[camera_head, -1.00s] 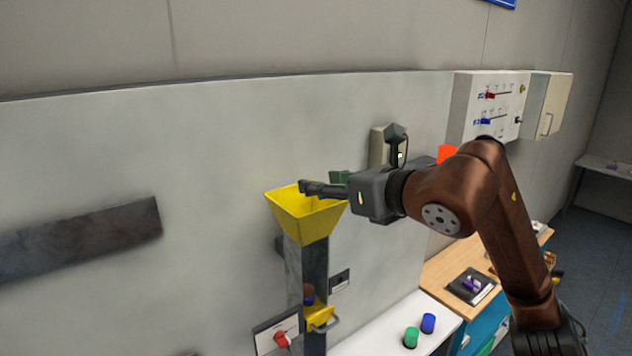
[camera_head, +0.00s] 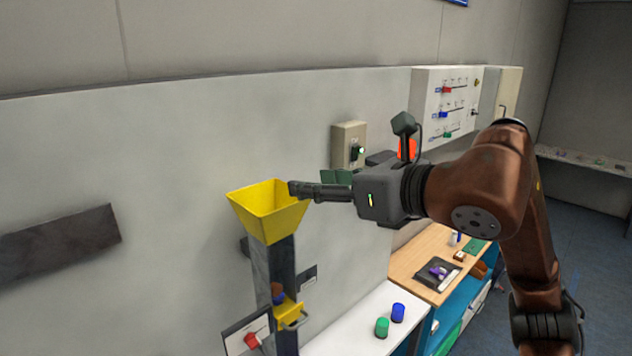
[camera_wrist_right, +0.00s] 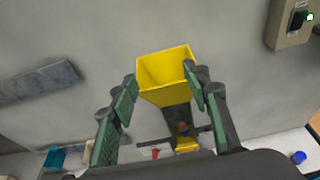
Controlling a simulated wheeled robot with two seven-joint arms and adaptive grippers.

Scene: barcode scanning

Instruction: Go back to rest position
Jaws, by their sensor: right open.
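My right gripper (camera_head: 298,190) is at the right rim of a yellow funnel (camera_head: 270,215) in the head view; I cannot tell whether it touches the rim. In the right wrist view its two green-padded fingers (camera_wrist_right: 160,112) are spread wide with nothing between them, and the yellow funnel (camera_wrist_right: 166,80) lies beyond them. The funnel tops a dark chute (camera_head: 276,268) on the wall. A brown and blue item (camera_head: 278,293) sits low in the chute, and it also shows in the right wrist view (camera_wrist_right: 184,129). My left gripper is not in view.
A white shelf (camera_head: 345,330) below holds a green cylinder (camera_head: 382,327) and a blue cylinder (camera_head: 398,312). A wooden table (camera_head: 415,255) with a black tray (camera_head: 428,278) stands to the right. A wall box (camera_head: 347,140) and a slider panel (camera_head: 432,85) are behind my arm.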

